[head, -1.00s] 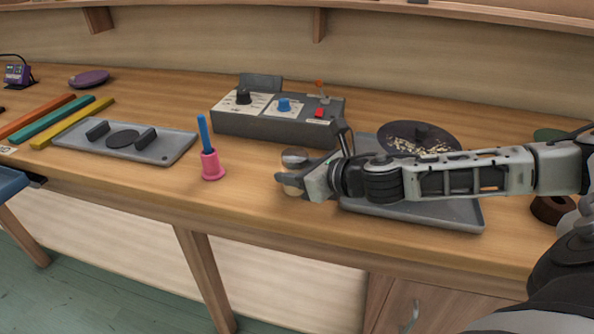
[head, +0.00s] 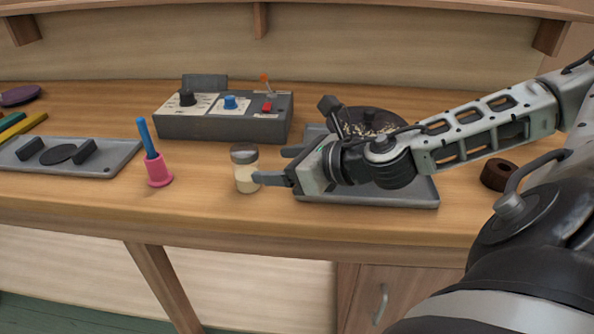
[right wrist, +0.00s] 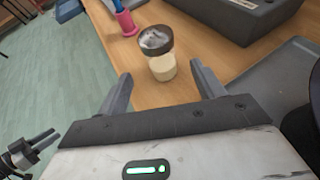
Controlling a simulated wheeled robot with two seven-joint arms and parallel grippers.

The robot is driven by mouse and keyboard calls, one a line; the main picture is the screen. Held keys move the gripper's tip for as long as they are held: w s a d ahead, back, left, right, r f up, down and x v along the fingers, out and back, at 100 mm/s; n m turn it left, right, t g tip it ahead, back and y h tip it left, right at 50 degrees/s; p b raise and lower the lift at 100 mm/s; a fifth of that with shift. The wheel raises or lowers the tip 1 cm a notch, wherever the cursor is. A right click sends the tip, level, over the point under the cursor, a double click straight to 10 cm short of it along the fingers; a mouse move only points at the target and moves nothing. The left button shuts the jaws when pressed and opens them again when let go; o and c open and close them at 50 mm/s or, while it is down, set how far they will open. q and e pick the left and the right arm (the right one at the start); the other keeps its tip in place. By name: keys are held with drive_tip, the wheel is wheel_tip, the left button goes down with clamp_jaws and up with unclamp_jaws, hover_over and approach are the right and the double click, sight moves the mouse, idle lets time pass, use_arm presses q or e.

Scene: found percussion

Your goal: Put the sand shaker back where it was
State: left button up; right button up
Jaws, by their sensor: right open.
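The sand shaker (head: 246,172) is a small clear jar with pale sand and a dark lid. It stands upright on the wooden bench, between the pink holder and the grey tray. My right gripper (head: 272,166) is open and empty just right of it, fingers pointing at it. In the right wrist view the shaker (right wrist: 161,67) stands just beyond the open fingertips, apart from them, between their lines. A dark gripper, apparently my left one (right wrist: 30,150), shows at the lower left of the right wrist view; its jaw state is unclear.
A pink holder with a blue stick (head: 158,170) stands left of the shaker. A grey control box (head: 222,128) is behind. A grey tray (head: 400,195) lies under my right forearm, near a dark dish of small pieces (head: 366,116). Bench space in front of the shaker is clear.

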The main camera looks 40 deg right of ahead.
drive_tip(key=shift+b+v, duration=0.5)
drive_tip(key=shift+v, duration=1.45)
